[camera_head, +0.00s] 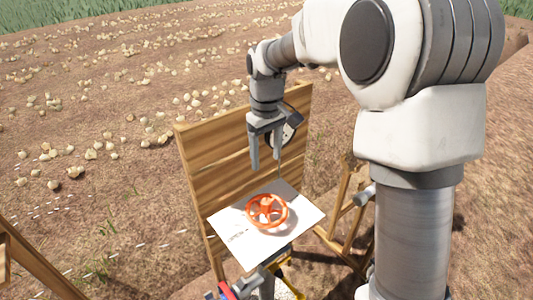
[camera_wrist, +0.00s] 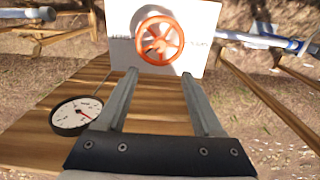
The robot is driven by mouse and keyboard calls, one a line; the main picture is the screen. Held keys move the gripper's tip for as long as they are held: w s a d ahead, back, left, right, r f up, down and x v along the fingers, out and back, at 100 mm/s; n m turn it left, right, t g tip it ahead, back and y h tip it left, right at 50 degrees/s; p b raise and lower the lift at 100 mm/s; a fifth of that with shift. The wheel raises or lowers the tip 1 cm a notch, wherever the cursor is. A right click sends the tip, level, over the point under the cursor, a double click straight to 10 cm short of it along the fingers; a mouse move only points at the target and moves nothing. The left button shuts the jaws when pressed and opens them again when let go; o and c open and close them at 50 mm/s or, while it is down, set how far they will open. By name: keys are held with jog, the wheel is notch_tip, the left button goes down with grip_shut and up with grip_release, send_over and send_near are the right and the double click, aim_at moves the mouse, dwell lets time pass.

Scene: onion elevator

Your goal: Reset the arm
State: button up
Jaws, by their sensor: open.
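My gripper (camera_head: 267,160) hangs from the arm with its fingers pointing down, above and behind the orange valve wheel (camera_head: 267,211). In the wrist view my gripper (camera_wrist: 169,78) has its two fingers apart with nothing between them. The wheel (camera_wrist: 159,41) shows beyond the fingertips, apart from them, on a white panel (camera_wrist: 205,22). The panel (camera_head: 235,245) also shows in the head view, in front of an upright wooden board (camera_head: 215,150). My arm is bent at the elbow and reaches left over the board.
A round dial gauge (camera_wrist: 76,115) is on the wooden board, left of my fingers in the wrist view. A wooden frame (camera_head: 345,215) stands right of the panel. Another wooden beam (camera_head: 30,262) is at lower left. Many onions (camera_head: 92,154) lie scattered on the soil behind.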

dwell(0.4)
jog(key=s+d+r+m+t, duration=0.3)
jog(key=s+d+r, duration=0.3)
jog(key=s+r, duration=0.45)
jog(key=s+d+f+m+t, duration=0.1)
jog(key=s+d+m+t, duration=0.1)
jog(key=s, duration=1.1)
jog(key=shift+s+d+f+m+t, duration=0.3)
jog(key=shift+s+d+m, duration=0.1)
jog(key=shift+d+m, duration=0.55)
dwell(1.1)
